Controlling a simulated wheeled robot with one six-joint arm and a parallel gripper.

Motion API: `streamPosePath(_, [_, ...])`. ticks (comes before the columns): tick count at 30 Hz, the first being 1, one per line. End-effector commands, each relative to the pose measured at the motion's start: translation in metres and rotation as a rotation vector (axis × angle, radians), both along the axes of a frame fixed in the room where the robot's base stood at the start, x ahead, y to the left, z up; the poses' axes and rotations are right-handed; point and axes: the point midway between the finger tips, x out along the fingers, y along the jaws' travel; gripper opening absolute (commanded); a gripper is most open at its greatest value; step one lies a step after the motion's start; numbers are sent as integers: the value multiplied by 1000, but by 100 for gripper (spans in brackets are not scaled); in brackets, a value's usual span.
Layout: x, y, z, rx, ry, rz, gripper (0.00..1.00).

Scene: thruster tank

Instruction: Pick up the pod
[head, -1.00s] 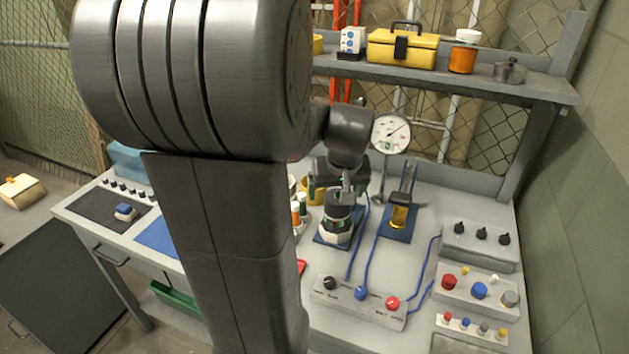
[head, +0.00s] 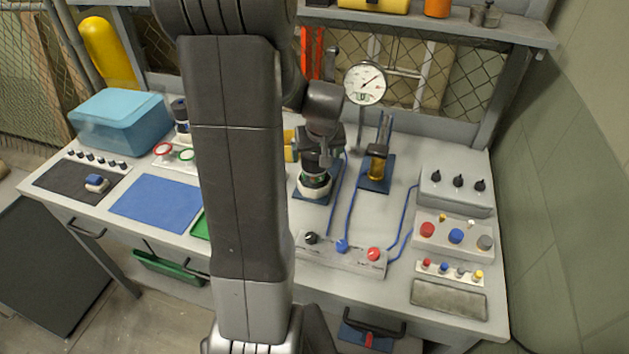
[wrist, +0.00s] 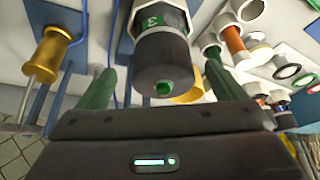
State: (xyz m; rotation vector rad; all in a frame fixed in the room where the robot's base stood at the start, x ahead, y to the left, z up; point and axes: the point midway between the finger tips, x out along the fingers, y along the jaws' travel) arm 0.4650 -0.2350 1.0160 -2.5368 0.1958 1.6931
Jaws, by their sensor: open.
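The pod looks to be the dark cylinder with a green band marked 3 (wrist: 163,55) in the wrist view. It has a small green tip and sits in a white collar. In the head view it (head: 315,181) stands upright on a blue pad (head: 306,197), partly hidden by my arm. My gripper (wrist: 160,72) is open, with one greenish finger on each side of the pod in the wrist view. In the head view my gripper (head: 318,156) is right above the pod. I cannot tell whether the fingers touch it.
A yellow cylinder fixture (head: 378,167) stands close to the right on another blue pad. A gauge (head: 365,83) rises behind. A knob box (head: 340,252) with blue cables lies in front. Control panels (head: 455,192) fill the right side. A teal box (head: 122,119) is at the left.

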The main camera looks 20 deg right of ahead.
Motion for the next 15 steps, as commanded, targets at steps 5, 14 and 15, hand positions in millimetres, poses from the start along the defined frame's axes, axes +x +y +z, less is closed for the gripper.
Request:
streamPosePath(5, [8,1,-17,3,5,1,90])
streamPosePath(14, [18,0,-42,1,2,-1,90])
streamPosePath(15, [19,0,-43,0,1,-1,90])
